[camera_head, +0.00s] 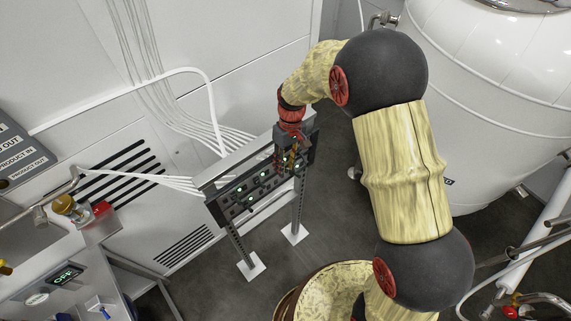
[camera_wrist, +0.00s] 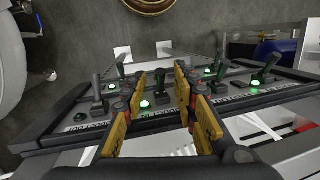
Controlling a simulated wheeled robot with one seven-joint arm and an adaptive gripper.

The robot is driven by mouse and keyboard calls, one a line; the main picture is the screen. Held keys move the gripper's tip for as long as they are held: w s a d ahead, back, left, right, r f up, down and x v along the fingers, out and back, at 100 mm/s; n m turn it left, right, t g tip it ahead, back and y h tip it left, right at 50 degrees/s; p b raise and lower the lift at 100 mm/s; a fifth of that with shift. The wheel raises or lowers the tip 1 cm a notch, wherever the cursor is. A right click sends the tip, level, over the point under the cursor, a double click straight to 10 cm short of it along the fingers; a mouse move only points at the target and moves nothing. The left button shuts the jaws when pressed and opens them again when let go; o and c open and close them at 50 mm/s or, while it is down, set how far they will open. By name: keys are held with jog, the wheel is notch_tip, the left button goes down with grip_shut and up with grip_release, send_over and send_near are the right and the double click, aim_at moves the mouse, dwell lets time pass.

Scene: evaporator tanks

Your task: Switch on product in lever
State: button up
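The control panel (camera_head: 240,190) is a dark board on a metal stand in the head view, with several small levers and green lights. It also fills the middle of the wrist view (camera_wrist: 70,129). There, black levers stand upright or tilted, including a left lever (camera_wrist: 97,93) and a right lever (camera_wrist: 266,68). My gripper (camera_head: 288,158) is over the panel's right end. In the wrist view its yellow fingers (camera_wrist: 168,88) are apart, with a dark lever and a green light (camera_wrist: 145,104) showing between them.
White cables (camera_head: 180,140) run from the wall to behind the panel. A large white tank (camera_head: 490,110) stands at the right. Grey floor (camera_head: 315,225) is open beside the stand.

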jog(key=v, duration=1.2)
dwell(0.3)
jog(key=s+d+f+m+t+b, duration=0.2)
jog(key=s+d+b, duration=0.2)
jog(key=s+b, duration=0.4)
jog(key=s+d+f+m+t+b, duration=0.2)
jog(key=s+d+b, duration=0.3)
jog(key=b, duration=0.5)
jog(key=s+d+f+m+t+h+b, duration=0.1)
jog(key=s+d+f+t+b, duration=0.3)
jog(key=s+b, duration=0.5)
jog(key=shift+s+d+m, duration=0.25)
jog(key=shift+s+m, duration=0.35)
jog(key=shift+s, duration=0.25)
